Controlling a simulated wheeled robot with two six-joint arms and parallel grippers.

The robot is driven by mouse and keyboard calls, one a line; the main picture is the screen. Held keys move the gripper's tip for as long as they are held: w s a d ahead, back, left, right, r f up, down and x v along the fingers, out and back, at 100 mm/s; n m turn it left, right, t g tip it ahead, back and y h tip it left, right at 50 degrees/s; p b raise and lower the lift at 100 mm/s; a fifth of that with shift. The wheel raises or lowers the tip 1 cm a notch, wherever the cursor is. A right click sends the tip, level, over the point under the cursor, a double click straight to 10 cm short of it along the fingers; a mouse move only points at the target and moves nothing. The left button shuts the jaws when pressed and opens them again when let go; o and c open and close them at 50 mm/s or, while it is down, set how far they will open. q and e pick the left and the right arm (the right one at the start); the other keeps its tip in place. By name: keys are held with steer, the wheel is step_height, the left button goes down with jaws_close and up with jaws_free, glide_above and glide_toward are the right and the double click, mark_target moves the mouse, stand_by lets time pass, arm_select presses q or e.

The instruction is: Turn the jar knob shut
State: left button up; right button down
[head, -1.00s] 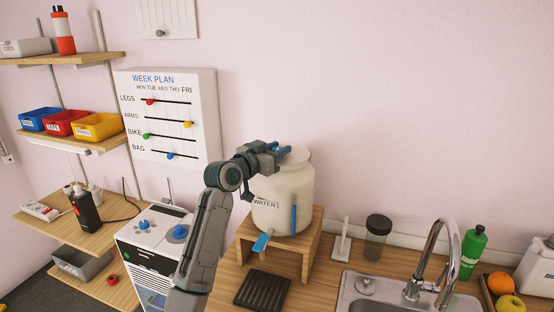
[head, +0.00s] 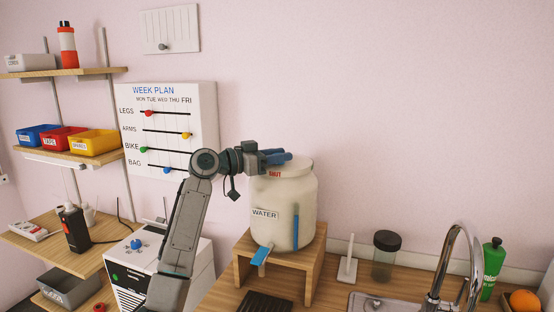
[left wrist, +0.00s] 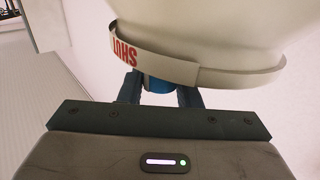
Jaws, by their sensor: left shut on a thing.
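The cream jar (head: 283,205) stands on a wooden stand, with a WATER label, a blue tap low at its front (head: 261,254) and a blue strip on its side. Its lid (head: 298,168) is pale, and a red SHUT mark shows just under it; in the left wrist view the mark (left wrist: 125,47) is on a pale band. My left gripper (head: 284,157) is at the lid's left edge. In the left wrist view its fingers (left wrist: 160,89) are shut on a blue knob (left wrist: 158,84), which is mostly hidden by the band and fingers. My right gripper is out of view.
The wooden stand (head: 314,255) is on the counter. A dark-lidded glass jar (head: 385,258), tap (head: 443,275) and green bottle (head: 492,268) are to the right.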

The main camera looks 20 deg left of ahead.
arm_select(q)
steer(key=o, duration=0.9)
steer(key=shift+d, duration=0.1)
steer(key=shift+o, duration=0.2)
steer(key=shift+w+f, duration=0.15)
steer(key=b+v, duration=0.4)
steer(key=v, duration=0.6)
steer(key=shift+s+a+b, duration=0.25)
steer(key=shift+b, duration=0.1)
